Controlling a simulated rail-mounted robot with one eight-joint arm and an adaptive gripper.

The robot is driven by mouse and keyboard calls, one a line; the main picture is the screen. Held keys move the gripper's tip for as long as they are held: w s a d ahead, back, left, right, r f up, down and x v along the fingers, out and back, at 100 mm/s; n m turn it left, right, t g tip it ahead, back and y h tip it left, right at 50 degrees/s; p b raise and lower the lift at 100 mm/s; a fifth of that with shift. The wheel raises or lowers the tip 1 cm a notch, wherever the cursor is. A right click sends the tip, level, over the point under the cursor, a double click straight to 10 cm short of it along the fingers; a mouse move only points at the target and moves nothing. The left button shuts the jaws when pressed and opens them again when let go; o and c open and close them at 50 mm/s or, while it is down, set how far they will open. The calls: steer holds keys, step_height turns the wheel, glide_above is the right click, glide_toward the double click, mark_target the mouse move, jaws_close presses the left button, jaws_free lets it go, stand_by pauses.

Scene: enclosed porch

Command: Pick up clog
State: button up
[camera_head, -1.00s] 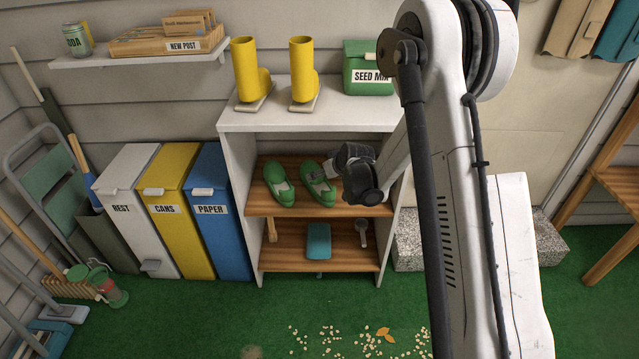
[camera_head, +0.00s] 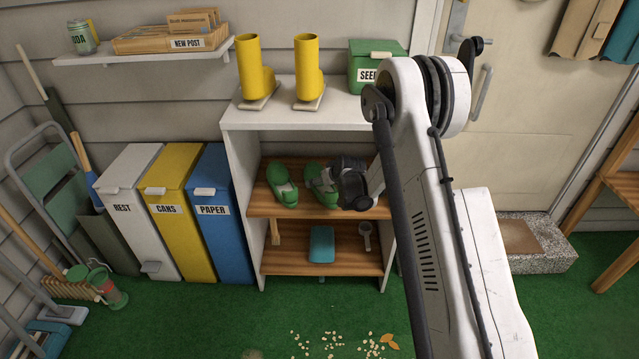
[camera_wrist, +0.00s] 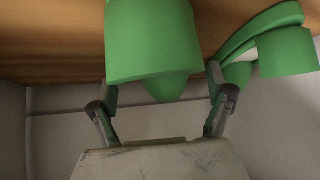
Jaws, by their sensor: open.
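Two green clogs with pale insides sit side by side on the upper wooden shelf of the white rack, the left clog (camera_head: 281,186) and the right clog (camera_head: 316,181). My gripper (camera_head: 334,178) is at the right clog in the head view and partly covers it. In the wrist view my gripper (camera_wrist: 163,98) is open, with one finger on either side of a green clog (camera_wrist: 152,42). I cannot tell whether the fingers touch it. The other clog (camera_wrist: 268,50) shows at the right of the wrist view, near the right finger.
The shelf rack (camera_head: 239,165) has side walls and a white top with yellow boots (camera_head: 254,72) and a green seed box (camera_head: 364,59). A teal item (camera_head: 321,243) and a scoop (camera_head: 365,237) are on the lower shelf. Bins (camera_head: 221,215) stand left of the rack.

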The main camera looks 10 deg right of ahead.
steer(key=b+x, duration=0.1)
steer(key=x, duration=0.3)
steer(key=shift+a+f+b, duration=0.2)
steer(key=shift+f+b, duration=0.05)
steer(key=shift+b, duration=0.05)
steer(key=shift+c, duration=0.5)
steer(key=c, duration=1.2)
steer(key=shift+c, duration=0.2)
steer(key=shift+r, duration=0.15)
